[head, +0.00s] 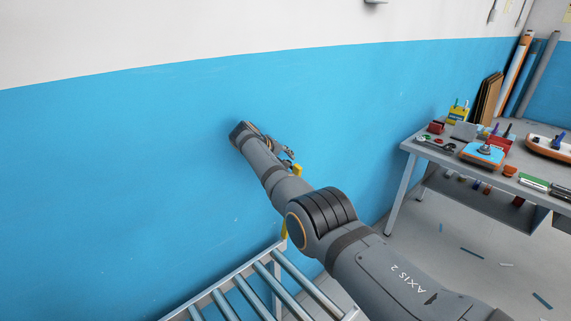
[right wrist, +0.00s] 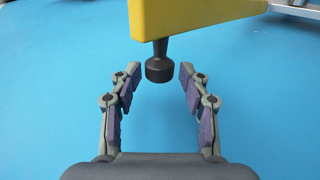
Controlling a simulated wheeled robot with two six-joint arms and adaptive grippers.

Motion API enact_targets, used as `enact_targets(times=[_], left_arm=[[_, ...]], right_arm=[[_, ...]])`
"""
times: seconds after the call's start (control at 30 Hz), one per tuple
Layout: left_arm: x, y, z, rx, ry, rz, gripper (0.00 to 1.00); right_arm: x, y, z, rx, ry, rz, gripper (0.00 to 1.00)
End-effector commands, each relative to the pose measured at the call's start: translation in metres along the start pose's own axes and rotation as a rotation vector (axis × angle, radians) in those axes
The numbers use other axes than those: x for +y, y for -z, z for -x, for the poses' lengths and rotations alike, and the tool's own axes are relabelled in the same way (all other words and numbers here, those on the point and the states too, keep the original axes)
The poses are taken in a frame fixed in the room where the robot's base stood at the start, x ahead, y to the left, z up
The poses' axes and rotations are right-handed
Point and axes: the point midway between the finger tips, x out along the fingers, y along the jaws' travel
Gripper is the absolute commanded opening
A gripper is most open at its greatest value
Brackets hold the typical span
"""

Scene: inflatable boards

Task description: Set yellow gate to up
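The yellow gate (right wrist: 200,14) shows in the right wrist view as a flat yellow piece at the top, with a black knob (right wrist: 158,66) sticking out of its near end. My right gripper (right wrist: 160,74) is open, with one finger on each side of the knob and a visible gap to both. In the head view my right gripper (head: 290,162) is by the blue wall, mostly behind my own arm. Small yellow parts of the gate (head: 297,170) show beside the arm and below it; the rest is hidden, so its angle is unclear. My left gripper is out of view.
A roller conveyor (head: 228,304) with a metal frame stands below my right arm. A workbench (head: 412,147) with tools and boxes is at the right. The blue wall (head: 110,190) is close behind the gripper. Small scraps lie on the floor.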

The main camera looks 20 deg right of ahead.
Motion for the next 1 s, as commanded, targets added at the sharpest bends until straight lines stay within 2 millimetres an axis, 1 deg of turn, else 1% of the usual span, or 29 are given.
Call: enact_targets(times=[0.27, 0.37, 0.47, 0.53, 0.6, 0.7, 0.8, 0.9, 1.0], left_arm=[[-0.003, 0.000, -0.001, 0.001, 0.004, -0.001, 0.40], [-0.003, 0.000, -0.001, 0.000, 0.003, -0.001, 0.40], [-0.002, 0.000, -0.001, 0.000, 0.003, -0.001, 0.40], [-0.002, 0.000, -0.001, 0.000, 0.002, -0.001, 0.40], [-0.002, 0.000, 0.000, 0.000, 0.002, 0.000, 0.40], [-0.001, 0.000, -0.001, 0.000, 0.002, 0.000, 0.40], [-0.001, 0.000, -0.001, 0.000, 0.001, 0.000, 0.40], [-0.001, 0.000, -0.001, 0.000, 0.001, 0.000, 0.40], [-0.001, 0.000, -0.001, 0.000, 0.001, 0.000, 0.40]], right_arm=[[-0.001, -0.002, -0.002, -0.006, 0.001, 0.001, 0.48], [-0.002, -0.002, 0.003, -0.006, 0.001, 0.003, 0.48], [-0.003, -0.001, 0.014, -0.003, 0.002, 0.001, 0.48], [-0.003, -0.002, 0.024, -0.004, 0.004, 0.000, 0.48], [-0.003, 0.000, 0.047, 0.001, 0.003, -0.001, 0.48], [-0.003, 0.000, 0.072, -0.001, 0.003, 0.001, 0.48], [-0.003, 0.000, 0.094, -0.002, 0.003, 0.002, 0.48], [-0.002, 0.000, 0.109, -0.003, 0.001, 0.001, 0.48], [-0.002, 0.000, 0.117, -0.003, 0.001, 0.002, 0.48]])
